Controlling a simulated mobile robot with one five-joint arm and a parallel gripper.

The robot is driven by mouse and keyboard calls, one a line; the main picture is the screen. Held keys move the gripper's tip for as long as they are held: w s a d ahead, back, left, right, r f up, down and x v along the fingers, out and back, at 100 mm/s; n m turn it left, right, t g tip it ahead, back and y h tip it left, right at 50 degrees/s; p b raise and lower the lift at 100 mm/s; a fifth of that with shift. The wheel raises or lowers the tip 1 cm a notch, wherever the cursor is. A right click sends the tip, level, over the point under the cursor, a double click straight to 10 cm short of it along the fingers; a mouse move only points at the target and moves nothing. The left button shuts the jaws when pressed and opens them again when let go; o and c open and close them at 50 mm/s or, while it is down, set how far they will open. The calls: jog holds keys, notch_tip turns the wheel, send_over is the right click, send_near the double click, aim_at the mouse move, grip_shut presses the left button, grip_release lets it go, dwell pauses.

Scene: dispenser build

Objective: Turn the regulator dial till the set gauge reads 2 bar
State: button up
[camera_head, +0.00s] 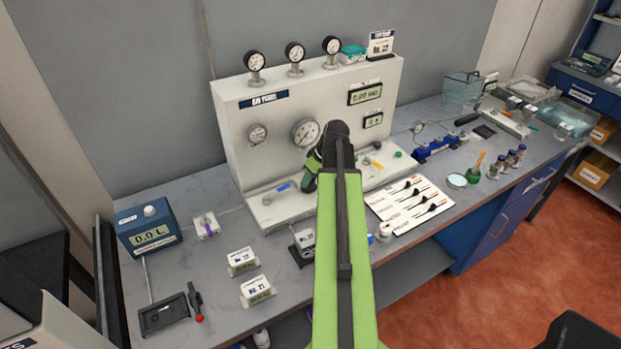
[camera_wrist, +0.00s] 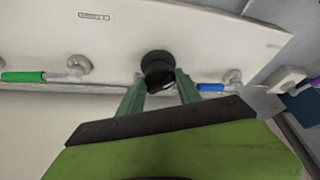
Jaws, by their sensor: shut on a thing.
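The regulator dial (camera_wrist: 157,66) is a round black knob on the cream panel in the wrist view. My gripper (camera_wrist: 160,84) has its two green fingers on either side of the knob and is shut on it. In the head view, my gripper (camera_head: 311,172) reaches the lower front of the panel (camera_head: 236,158), and my arm hides the knob. A large round white gauge (camera_head: 305,132) and a smaller one (camera_head: 257,135) are on the panel face. Their readings are too small to make out, and I cannot tell which is the set gauge.
A blue-handled valve (camera_wrist: 211,87) and a green-handled valve (camera_wrist: 22,77) flank the dial. Three gauges, including one at the middle (camera_head: 295,52), stand on top of the panel. A blue display box (camera_head: 148,229) and small white boxes (camera_head: 242,261) stand on the grey bench at left.

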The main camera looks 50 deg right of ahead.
jog(key=shift+a, duration=0.1)
jog(key=shift+c, duration=0.5)
jog(key=shift+m, duration=0.4)
jog(key=m+h, duration=0.1)
jog(key=m, duration=0.2)
jog(key=m+h, duration=0.1)
jog(key=m, duration=0.1)
jog(key=shift+a+m+g, duration=0.2)
jog(key=shift+m+g, duration=0.2)
jog(key=m, duration=0.2)
jog(key=m+g+h, duration=0.1)
jog(key=m, duration=0.1)
jog(key=m+h, duration=0.1)
jog(key=m, duration=0.1)
jog(key=shift+w+a+m+g, duration=0.15)
jog(key=shift+w+m+g, duration=0.15)
jog(key=shift+g, duration=0.1)
jog(key=o, duration=1.3)
jog(key=shift+o, duration=0.2)
